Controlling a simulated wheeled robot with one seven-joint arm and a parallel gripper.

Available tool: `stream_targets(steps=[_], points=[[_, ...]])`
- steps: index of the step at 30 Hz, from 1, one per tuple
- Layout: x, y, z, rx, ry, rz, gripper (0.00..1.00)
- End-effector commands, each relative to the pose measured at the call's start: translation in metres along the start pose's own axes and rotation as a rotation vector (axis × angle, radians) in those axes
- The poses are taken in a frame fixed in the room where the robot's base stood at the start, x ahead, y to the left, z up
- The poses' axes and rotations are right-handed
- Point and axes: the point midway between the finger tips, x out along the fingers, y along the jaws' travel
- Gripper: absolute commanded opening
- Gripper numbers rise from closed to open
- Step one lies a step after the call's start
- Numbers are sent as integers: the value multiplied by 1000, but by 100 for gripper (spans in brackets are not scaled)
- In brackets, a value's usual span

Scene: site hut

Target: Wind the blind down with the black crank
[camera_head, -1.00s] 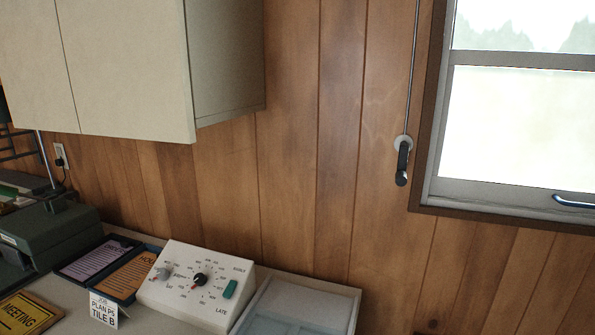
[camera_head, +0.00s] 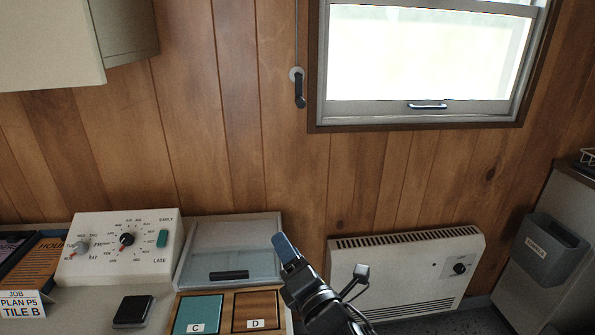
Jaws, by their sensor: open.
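The black crank (camera_head: 299,89) hangs against the wood wall just left of the window, below a round light-grey wall mount (camera_head: 296,73). A thin rod or cord (camera_head: 297,35) runs up from it out of view. No blind shows over the visible part of the window (camera_head: 420,55); the window's top is cut off. My gripper (camera_head: 286,248) is at the lower middle, over the desk area, well below the crank and apart from it. It is open, seen nearly edge-on with a blue fingertip, and nothing shows in it.
Below are a white dial box (camera_head: 120,262), a clear-lidded case (camera_head: 232,238) and tiles marked C (camera_head: 198,314) and D (camera_head: 255,311). A white heater (camera_head: 408,275) stands under the window, a grey bin (camera_head: 548,250) at right. A cupboard (camera_head: 50,45) juts out upper left. The wall around the crank is clear.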

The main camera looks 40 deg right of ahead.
Motion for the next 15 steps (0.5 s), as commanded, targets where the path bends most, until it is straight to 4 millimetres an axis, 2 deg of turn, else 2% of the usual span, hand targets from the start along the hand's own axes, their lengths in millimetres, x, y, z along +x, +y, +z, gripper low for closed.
stream_targets(steps=[1,3,5,9,12,15], points=[[27,5,14,-110,-34,16,51],[59,13,33,-280,-79,23,51],[85,21,51,-425,-120,23,51],[141,44,100,-764,-222,5,51],[172,61,135,-978,-290,-24,51],[193,77,164,-1145,-345,-55,51]])
